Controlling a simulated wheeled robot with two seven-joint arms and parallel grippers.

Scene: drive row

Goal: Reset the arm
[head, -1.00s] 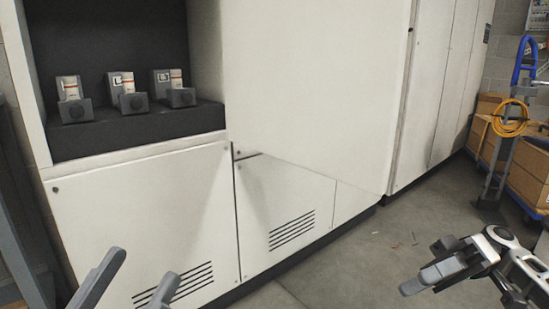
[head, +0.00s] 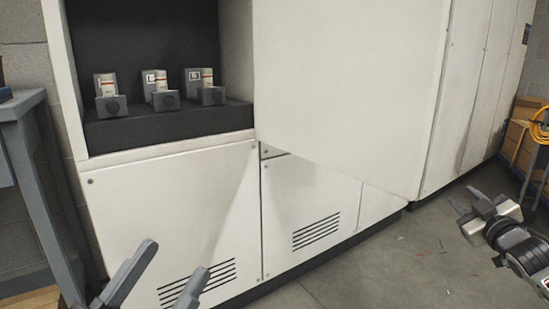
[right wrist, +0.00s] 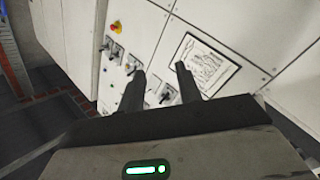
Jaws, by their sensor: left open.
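My left gripper (head: 158,285) is at the bottom of the head view, its two grey fingers apart with nothing between them, in front of the lower cabinet panel. My right gripper (head: 474,211) is at the right of the head view, over the floor and clear of the cabinet. In the right wrist view its two dark fingers (right wrist: 158,82) stand apart with a gap and nothing held between them. Three grey breaker-like devices stand in a row on a dark shelf in the open cabinet bay: a left one (head: 110,105), a middle one (head: 164,99) and a right one (head: 211,95).
A large white cabinet door (head: 345,80) stands right of the bay. A grey bench frame (head: 40,180) is at the left. Boxes with a yellow cable (head: 540,128) are at the far right. The right wrist view shows a panel with switches (right wrist: 113,48) and a framed diagram (right wrist: 205,65).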

